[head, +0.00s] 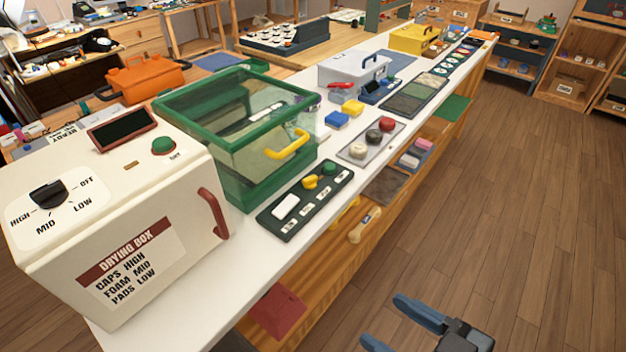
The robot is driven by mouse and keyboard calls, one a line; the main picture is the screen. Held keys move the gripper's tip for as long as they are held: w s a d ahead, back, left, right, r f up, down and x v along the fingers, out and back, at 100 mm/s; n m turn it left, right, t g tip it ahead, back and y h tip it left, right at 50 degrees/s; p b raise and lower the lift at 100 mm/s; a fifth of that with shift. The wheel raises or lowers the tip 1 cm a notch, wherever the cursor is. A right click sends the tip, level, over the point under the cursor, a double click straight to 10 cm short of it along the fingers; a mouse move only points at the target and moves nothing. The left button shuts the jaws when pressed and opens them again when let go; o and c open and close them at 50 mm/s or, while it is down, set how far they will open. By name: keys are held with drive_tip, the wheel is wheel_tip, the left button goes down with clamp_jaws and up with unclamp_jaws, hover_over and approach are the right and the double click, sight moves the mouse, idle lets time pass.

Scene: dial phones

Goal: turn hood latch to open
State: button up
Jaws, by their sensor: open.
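A green-framed hood (178,103) with clear panels stands on the white counter, its lid down. A yellow handle (288,146) is on its front right side. I cannot make out a separate, labelled latch on the hood. My gripper (382,319) is at the bottom right, over the floor in front of the counter. Its two blue fingers are apart with nothing between them. It is well away from the hood and touches nothing.
A cream drying box (75,215) with a black dial (48,193) and red handle (213,212) stands left of the hood. A dark green tray (283,224) with small white and yellow pieces lies in front. Several trays line the counter rightward. The wooden floor (500,200) is clear.

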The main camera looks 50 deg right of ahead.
drive_tip(key=w+d+f+m+h, duration=0.1)
drive_tip(key=w+d+f, duration=0.2)
drive_tip(key=w, duration=0.3)
drive_tip(key=w+d+f+m+h, duration=0.1)
drive_tip(key=w+d+f, duration=0.25)
drive_tip(key=w, duration=0.35)
drive_tip(key=m+g+h+b, duration=0.1)
drive_tip(key=g+b, duration=0.1)
approach(311, 178)
drive_tip(key=shift+w+f, duration=0.3)
drive_tip(key=shift+w, duration=0.15)
drive_tip(key=shift+p+x, duration=0.6)
drive_tip(key=shift+x, duration=3.3)
drive_tip(key=shift+r, duration=0.1)
drive_tip(key=shift+c, duration=0.3)
